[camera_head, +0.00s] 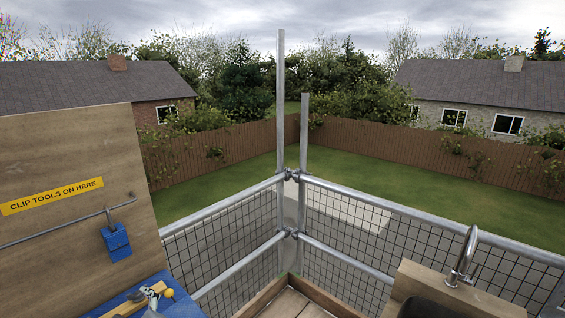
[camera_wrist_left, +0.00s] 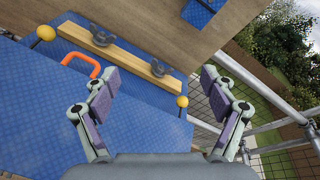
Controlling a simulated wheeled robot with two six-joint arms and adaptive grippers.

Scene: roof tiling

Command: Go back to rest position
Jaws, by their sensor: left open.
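My left gripper (camera_wrist_left: 163,108) shows in the left wrist view with its two fingers spread wide apart and nothing between them. It hangs over a blue textured surface (camera_wrist_left: 140,135). My right gripper is in neither view.
A wooden board (camera_head: 70,180) carries a yellow sign, a metal rail (camera_head: 60,232) and a blue clip (camera_head: 116,242). A wooden strip (camera_wrist_left: 125,57), an orange handle (camera_wrist_left: 82,62) and yellow knobs (camera_wrist_left: 46,33) are on the blue surface. Scaffold railing (camera_head: 400,213) and a tap (camera_head: 464,258) stand right.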

